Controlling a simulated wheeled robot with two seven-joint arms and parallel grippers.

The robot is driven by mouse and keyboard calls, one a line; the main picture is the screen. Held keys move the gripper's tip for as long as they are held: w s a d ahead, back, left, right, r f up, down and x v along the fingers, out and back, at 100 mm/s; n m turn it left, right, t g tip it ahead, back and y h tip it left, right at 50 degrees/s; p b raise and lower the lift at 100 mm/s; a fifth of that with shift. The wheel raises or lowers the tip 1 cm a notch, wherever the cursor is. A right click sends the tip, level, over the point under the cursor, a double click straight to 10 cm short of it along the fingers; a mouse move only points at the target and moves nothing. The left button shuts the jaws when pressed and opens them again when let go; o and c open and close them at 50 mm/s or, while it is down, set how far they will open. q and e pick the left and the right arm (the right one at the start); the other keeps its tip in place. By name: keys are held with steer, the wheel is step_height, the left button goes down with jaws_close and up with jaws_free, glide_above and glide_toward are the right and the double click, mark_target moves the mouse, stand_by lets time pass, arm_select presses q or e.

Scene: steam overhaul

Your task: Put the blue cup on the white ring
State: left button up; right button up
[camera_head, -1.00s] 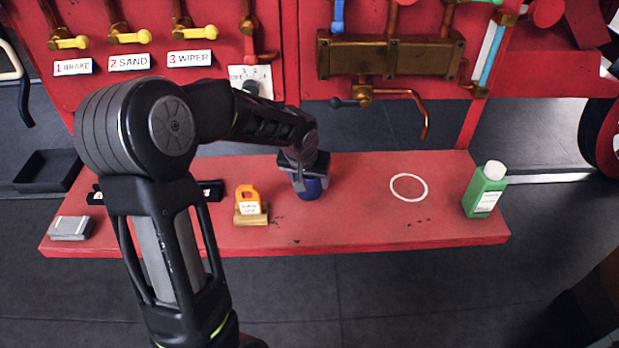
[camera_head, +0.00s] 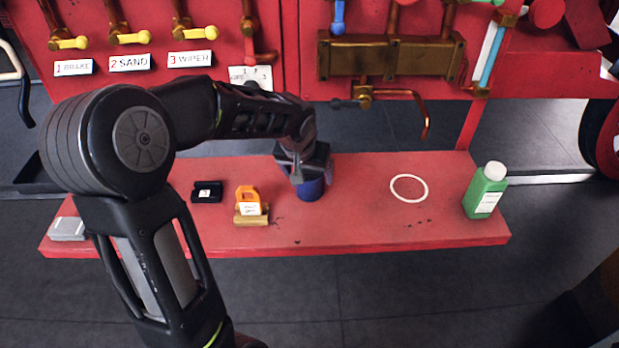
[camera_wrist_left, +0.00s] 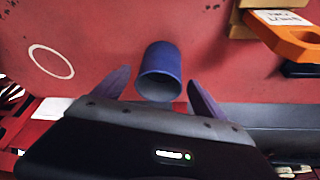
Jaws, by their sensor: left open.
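The blue cup (camera_head: 311,188) stands on the red bench, left of the white ring, partly hidden by my left gripper. It also shows in the left wrist view (camera_wrist_left: 159,72), between the two spread fingers. My left gripper (camera_head: 305,176) is open at the cup, with one finger on either side; I cannot tell whether either finger touches it. The white ring (camera_head: 409,188) lies flat and empty on the bench, right of the cup. It also shows in the left wrist view (camera_wrist_left: 51,61) at the upper left. My right gripper is not in view.
On the red bench (camera_head: 350,225) an orange item on a wooden block (camera_head: 250,205) and a black box (camera_head: 207,191) stand left of the cup. A green bottle (camera_head: 485,190) stands right of the ring. Brass pipes and a valve (camera_head: 364,96) hang behind the bench.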

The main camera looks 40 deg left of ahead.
arm_select(q)
steer(key=v, duration=0.8)
steer(key=shift+o, duration=0.5)
